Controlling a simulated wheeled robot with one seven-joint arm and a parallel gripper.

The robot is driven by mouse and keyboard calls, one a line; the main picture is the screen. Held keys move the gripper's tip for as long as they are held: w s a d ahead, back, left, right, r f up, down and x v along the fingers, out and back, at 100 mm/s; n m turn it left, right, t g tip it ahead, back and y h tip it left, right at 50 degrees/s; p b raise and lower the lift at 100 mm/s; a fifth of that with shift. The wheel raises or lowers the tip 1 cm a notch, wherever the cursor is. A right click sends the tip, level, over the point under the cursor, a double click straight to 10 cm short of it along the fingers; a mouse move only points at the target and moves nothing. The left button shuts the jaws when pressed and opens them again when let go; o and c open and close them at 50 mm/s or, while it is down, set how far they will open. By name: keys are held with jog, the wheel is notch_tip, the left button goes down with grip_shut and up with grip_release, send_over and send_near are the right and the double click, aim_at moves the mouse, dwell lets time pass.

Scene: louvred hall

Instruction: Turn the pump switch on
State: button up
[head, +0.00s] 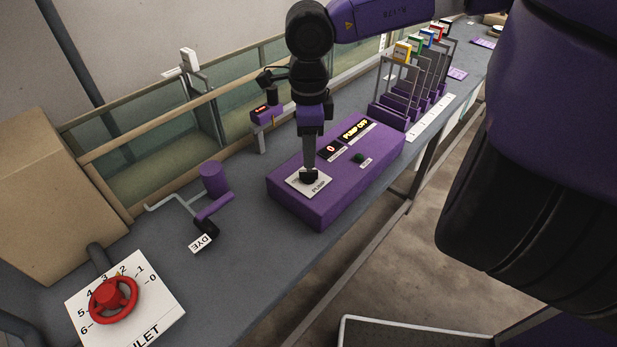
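The purple pump box (290,205) sits on the grey bench. Its display (356,130) reads "PUMP OFF", and a small display (332,149) beside it shows 0. A black switch (309,176) stands on a white plate labelled PUMP (320,188) at the near left of the box. My gripper (309,165) points straight down, with its fingertips at or just above the switch. The fingers show as one narrow column, so I cannot tell if they are apart or whether they touch the switch.
A dark green button (358,157) is on the same box. To the left are a purple crank (213,205) with a DYE label and a red inlet handwheel (113,299). A glass-sided channel (160,155) runs behind. Racks with coloured tops (402,50) stand further along.

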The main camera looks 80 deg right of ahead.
aim_at(309, 171)
notch_tip(309, 171, down, 6)
jog(key=shift+r+b, duration=0.1)
jog(key=shift+b, duration=1.05)
jog(key=shift+r, duration=0.2)
jog(key=shift+f+b, duration=0.45)
jog(key=shift+b, duration=0.15)
grip_shut()
